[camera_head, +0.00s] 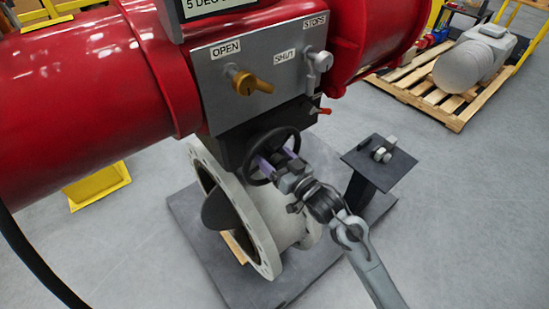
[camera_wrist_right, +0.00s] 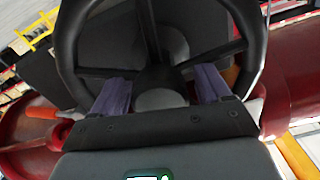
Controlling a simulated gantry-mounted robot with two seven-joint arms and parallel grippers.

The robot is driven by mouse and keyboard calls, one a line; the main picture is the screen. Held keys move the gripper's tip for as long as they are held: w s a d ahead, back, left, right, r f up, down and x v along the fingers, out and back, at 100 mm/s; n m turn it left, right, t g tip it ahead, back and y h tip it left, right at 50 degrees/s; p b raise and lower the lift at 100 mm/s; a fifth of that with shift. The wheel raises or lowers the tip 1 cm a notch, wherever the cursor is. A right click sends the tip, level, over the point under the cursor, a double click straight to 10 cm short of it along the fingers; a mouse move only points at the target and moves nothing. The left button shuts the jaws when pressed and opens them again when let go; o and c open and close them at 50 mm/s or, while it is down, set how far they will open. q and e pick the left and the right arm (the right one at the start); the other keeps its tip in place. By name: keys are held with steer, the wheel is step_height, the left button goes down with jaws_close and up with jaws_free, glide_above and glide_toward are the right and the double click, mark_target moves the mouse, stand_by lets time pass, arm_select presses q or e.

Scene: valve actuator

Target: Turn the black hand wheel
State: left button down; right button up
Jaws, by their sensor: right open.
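The black hand wheel (camera_head: 262,137) is on the front of the dark box under the red actuator, above the pale flanged valve. My right gripper (camera_head: 271,160) is at the lower right part of the wheel, its purple fingers spread apart and reaching into the wheel's face. In the right wrist view the wheel (camera_wrist_right: 68,40) fills the upper part, with its hub and spokes showing. There the open fingers of the right gripper (camera_wrist_right: 160,88) stand on either side of the hub. Whether they touch the wheel is unclear. My left gripper is out of view.
The red actuator (camera_head: 90,100) and grey panel with a brass handle (camera_head: 250,83) lie above the wheel. The pale valve flange (camera_head: 262,245) is below. A dark pedestal (camera_head: 378,165) stands to the right. A pallet (camera_head: 440,95) with a grey machine is farther back. Open floor lies around.

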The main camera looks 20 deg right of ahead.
jaws_close()
steer(key=shift+r+m+p, duration=0.25)
steer(key=shift+m+p, duration=0.25)
steer(key=shift+p, duration=0.75)
steer(key=shift+f, duration=0.25)
jaws_free()
steer(key=shift+s, duration=0.1)
steer(key=v, duration=1)
steer(key=shift+s+d+p, duration=0.15)
steer(key=shift+s+p, duration=0.2)
steer(key=shift+p, duration=0.1)
